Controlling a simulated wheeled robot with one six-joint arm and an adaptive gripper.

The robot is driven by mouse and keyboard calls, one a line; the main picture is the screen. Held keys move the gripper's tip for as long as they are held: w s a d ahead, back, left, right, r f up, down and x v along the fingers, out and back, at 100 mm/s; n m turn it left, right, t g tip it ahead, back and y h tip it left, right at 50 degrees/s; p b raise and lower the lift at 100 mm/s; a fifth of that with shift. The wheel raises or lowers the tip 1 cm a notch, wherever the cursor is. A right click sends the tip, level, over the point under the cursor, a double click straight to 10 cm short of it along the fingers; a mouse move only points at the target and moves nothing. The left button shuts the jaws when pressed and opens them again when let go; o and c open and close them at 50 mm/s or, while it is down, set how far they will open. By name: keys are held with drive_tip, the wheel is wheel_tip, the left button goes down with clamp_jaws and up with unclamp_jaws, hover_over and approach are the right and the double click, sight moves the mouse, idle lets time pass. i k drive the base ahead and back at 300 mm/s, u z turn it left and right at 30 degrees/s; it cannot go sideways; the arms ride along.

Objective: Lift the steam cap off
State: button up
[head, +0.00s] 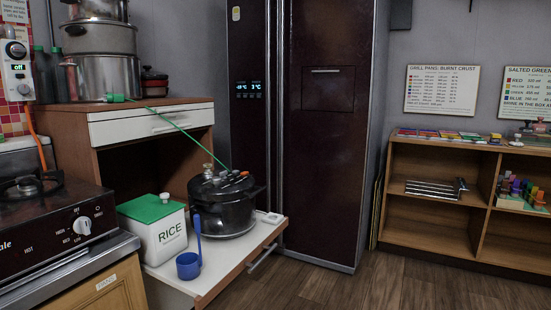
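A dark pressure cooker (226,214) stands on the pulled-out white shelf (215,268) of the brown cabinet. A small metallic cap-like piece (207,169) stands up on the left of its lid; it looks like the steam cap, but it is too small to tell for sure. Dark handle parts and small reddish details lie across the lid to its right. A green cord (175,127) runs from the cabinet top down to the lid area; where it ends is not clear. My gripper is not in view.
A rice box (158,232) with a green lid and a blue ladle cup (188,265) with an upright handle stand left of the cooker. A stove (45,235) is at the left, a tall dark fridge (320,140) behind. Open floor (400,280) lies at the right.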

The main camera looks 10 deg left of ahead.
sight(208, 166)
drive_tip(key=z, duration=0.1)
drive_tip(key=i, duration=1.4)
drive_tip(key=u, duration=1)
drive_tip(key=i, duration=0.8)
drive_tip(key=u, duration=1)
